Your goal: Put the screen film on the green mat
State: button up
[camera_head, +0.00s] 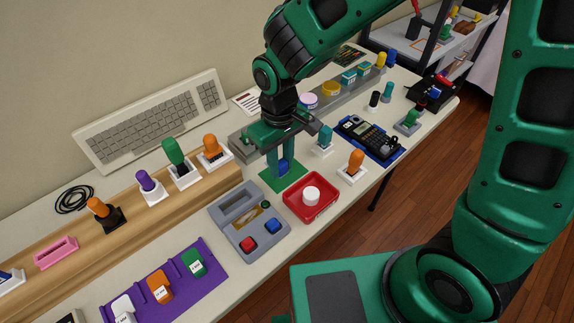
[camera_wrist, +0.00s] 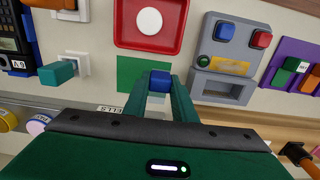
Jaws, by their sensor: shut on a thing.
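The green mat (camera_head: 268,180) lies flat on the bench below my gripper; it also shows in the wrist view (camera_wrist: 131,73). My gripper (camera_head: 284,165) points down over the mat, shut on a small blue piece (camera_head: 284,167) that I take to be the screen film. In the wrist view the blue piece (camera_wrist: 160,80) sits between the two green fingertips, overlapping the mat's near right part. I cannot tell whether it touches the mat. The fingers hide part of its sides.
A red tray (camera_head: 327,208) with a white round piece and a grey console (camera_head: 222,213) stand close in front of the mat. A teal-handled stand (camera_head: 325,138) and an orange one (camera_head: 355,163) are to the right. A wooden ledge (camera_head: 75,240) runs along the left.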

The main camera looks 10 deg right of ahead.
aim_at(288, 176)
jog(key=w+d+f, duration=0.2)
jog(key=w, duration=0.1)
jog(key=shift+f, duration=0.2)
jog(key=shift+w+f, duration=0.1)
jog(key=shift+f, duration=1.9)
jog(key=shift+f, duration=0.1)
jog(key=o, duration=0.9)
